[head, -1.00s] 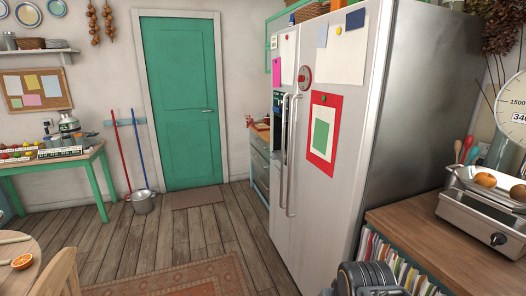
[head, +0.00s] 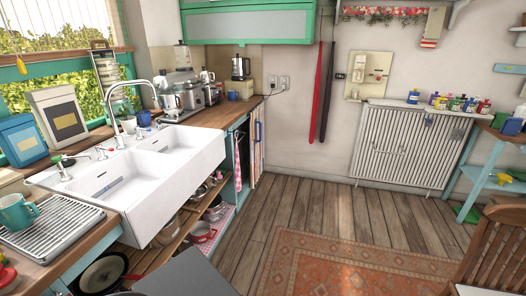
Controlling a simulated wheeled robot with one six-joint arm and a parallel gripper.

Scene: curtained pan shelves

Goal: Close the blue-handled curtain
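Under the sink counter are open shelves (head: 168,243) with pans and pots on them. At the far end of this counter hangs a narrow pale striped cloth (head: 262,150), which looks like a bunched curtain. A blue upright handle (head: 257,134) shows in front of it. The pans under the sink are uncovered on the side I see. A pink-and-white cloth (head: 238,162) hangs just left of the blue handle. My gripper is not in view.
The white double sink (head: 150,165) juts out above the shelves. A patterned rug (head: 350,268) lies on the wooden floor (head: 285,215), which is clear beside the counter. A radiator (head: 405,145) stands at the back wall, and a wooden chair (head: 498,240) is at the right.

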